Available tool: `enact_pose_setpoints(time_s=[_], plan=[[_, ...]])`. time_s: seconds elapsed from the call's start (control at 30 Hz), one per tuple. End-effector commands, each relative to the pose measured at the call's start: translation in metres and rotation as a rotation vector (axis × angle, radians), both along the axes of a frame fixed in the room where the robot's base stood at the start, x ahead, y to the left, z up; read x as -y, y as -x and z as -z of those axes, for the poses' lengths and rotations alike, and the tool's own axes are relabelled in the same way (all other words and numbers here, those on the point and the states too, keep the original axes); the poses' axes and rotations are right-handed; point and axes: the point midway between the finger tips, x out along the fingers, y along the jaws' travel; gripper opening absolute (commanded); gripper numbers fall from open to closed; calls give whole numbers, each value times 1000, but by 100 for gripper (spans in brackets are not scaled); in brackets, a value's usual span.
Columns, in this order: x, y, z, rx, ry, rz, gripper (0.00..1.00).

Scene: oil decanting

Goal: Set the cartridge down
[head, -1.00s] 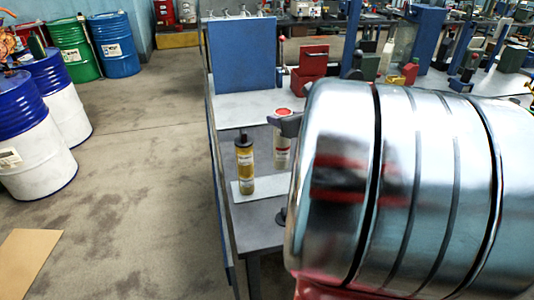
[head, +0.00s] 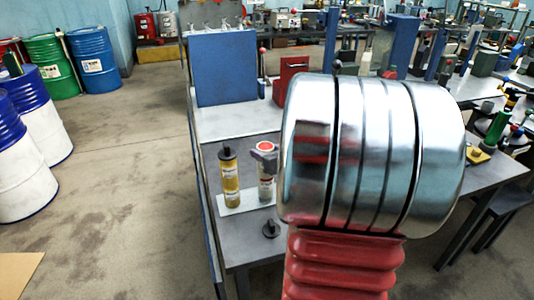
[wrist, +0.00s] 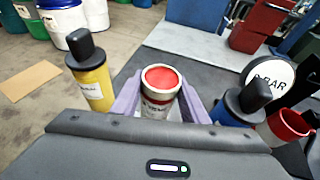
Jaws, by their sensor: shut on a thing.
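The white cartridge (head: 266,187) with a red top stands upright between the fingers of my gripper (wrist: 159,98), right of a yellow cartridge. In the wrist view the cartridge (wrist: 158,106) has a purple-grey finger close on each side. In the head view my large shiny arm link hides most of the gripper. The cartridge's lower end is at the right part of a pale plate (head: 228,206); I cannot tell whether it touches the plate.
The yellow cartridge (head: 230,180) with a black nozzle stands on the plate, close left. A small black knob (head: 270,229) is in front. A blue panel (head: 226,68) and a red box (head: 289,80) stand behind. A blue container (wrist: 240,106) is right in the wrist view.

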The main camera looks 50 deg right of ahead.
Motion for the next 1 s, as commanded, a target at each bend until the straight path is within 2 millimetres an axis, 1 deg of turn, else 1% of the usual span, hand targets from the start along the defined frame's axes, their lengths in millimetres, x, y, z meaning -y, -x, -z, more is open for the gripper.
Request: enact_pose_setpoints(time_s=[0.03,0.1,0.47,0.5,0.73,0.77,1.0], plan=[[0,0,5,2,-2,0,0],[0,0,7,3,0,0,0],[0,0,10,3,2,1,0],[0,0,11,1,2,1,42],[0,0,10,1,1,1,58],[0,0,10,1,1,1,59],[0,0,10,1,1,1,59]])
